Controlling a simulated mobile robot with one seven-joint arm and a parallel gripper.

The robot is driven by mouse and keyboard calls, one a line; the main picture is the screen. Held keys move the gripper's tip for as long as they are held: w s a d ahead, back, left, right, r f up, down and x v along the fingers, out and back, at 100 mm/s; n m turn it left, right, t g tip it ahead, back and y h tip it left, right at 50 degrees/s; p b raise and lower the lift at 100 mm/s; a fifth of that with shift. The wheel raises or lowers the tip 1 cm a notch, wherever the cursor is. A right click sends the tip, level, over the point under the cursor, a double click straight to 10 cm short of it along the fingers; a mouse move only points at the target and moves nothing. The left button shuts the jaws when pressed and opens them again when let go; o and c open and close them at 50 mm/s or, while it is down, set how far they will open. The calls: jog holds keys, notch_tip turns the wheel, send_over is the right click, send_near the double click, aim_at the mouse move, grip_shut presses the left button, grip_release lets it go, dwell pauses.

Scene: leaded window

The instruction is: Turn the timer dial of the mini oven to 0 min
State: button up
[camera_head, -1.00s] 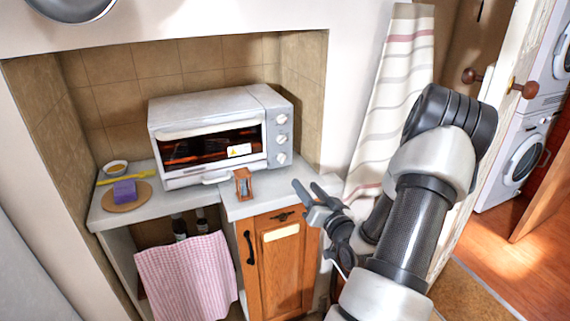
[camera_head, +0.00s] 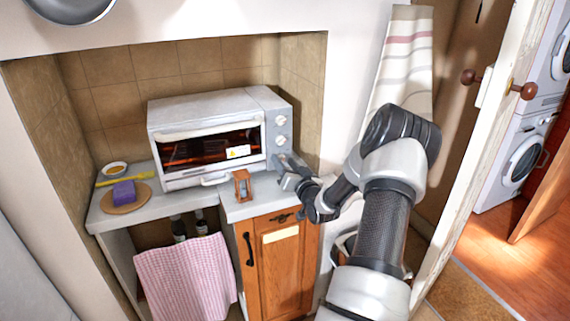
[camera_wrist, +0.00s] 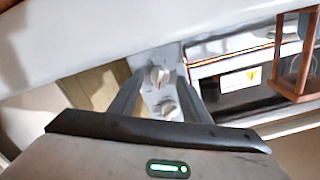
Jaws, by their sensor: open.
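The white mini oven (camera_head: 205,108) stands on the counter with a glowing window. Its right front panel has a column of round dials: the top dial (camera_head: 281,120), the middle dial (camera_head: 281,139) and a bottom dial partly hidden by my gripper (camera_head: 283,163). Their markings are too small to read, so I cannot tell which is the timer. In the wrist view my gripper (camera_wrist: 160,72) is open, its fingers appearing on either side of one pale dial (camera_wrist: 158,77). A second dial (camera_wrist: 169,108) shows between the fingers, nearer the palm. Contact cannot be made out.
A small wooden hourglass-like frame (camera_head: 243,185) stands on the counter front, left of my gripper; it also shows in the wrist view (camera_wrist: 284,85). A purple block (camera_head: 124,192) lies on a round board at left. The niche wall is close at right.

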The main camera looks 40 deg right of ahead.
jog(key=c, duration=1)
jog(key=shift+f+n+b, duration=0.3)
jog(key=shift+n+b, duration=0.1)
jog(key=shift+b, duration=0.5)
jog(key=n+b, duration=0.2)
jog(key=b, duration=0.1)
jog(key=shift+a+f, duration=0.1)
jog(key=n+b, duration=0.1)
jog(key=b, duration=0.1)
jog(key=shift+n+b, duration=0.3)
jog(key=shift+r+n, duration=0.3)
jog(key=shift+r, duration=0.1)
jog(key=o, duration=1)
